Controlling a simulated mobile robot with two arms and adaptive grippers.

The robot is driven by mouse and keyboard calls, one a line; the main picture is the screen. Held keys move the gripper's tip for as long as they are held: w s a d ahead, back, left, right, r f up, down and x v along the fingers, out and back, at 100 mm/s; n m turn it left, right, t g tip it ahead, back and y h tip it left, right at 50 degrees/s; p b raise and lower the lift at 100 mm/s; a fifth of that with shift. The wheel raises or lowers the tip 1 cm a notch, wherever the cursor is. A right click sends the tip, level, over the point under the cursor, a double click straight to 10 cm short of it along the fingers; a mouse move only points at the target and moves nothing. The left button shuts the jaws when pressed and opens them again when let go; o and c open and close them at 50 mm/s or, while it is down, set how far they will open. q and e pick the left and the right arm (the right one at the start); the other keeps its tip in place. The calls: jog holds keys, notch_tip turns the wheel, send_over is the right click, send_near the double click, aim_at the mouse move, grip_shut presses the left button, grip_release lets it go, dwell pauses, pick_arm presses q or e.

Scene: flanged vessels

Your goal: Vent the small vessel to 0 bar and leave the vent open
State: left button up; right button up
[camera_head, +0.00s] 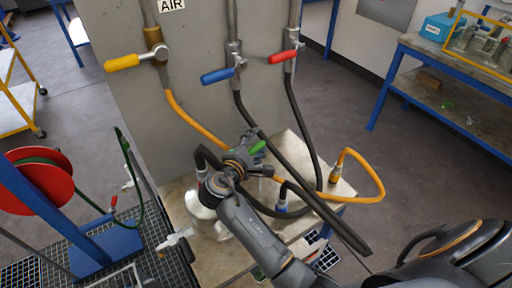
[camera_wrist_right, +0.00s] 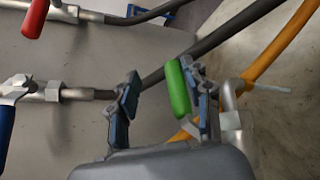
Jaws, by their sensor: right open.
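The small vessel (camera_head: 203,222) is a pale metal body on the bench, partly hidden by my right arm and gripper. A valve with a green handle (camera_head: 258,147) shows above it at my right gripper (camera_head: 250,148). In the right wrist view the green handle (camera_wrist_right: 178,90) lies between the two open fingers of the right gripper (camera_wrist_right: 160,92), close to the right-hand finger and apart from the left-hand one. A metal pipe elbow (camera_wrist_right: 231,105) is just beyond that finger. I see no readable gauge. My left gripper is not in view.
On the grey panel (camera_head: 185,100) are a yellow-handled valve (camera_head: 122,62), a blue one (camera_head: 217,75) and a red one (camera_head: 283,57). Orange (camera_head: 190,123) and black hoses loop around the bench (camera_head: 337,190). A red hose reel (camera_head: 38,180) stands at left.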

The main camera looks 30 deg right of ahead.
aim_at(256, 146)
notch_tip(256, 146, up, 8)
jog(key=shift+a, duration=0.1)
jog(key=shift+w, duration=0.1)
jog(key=shift+c, duration=0.5)
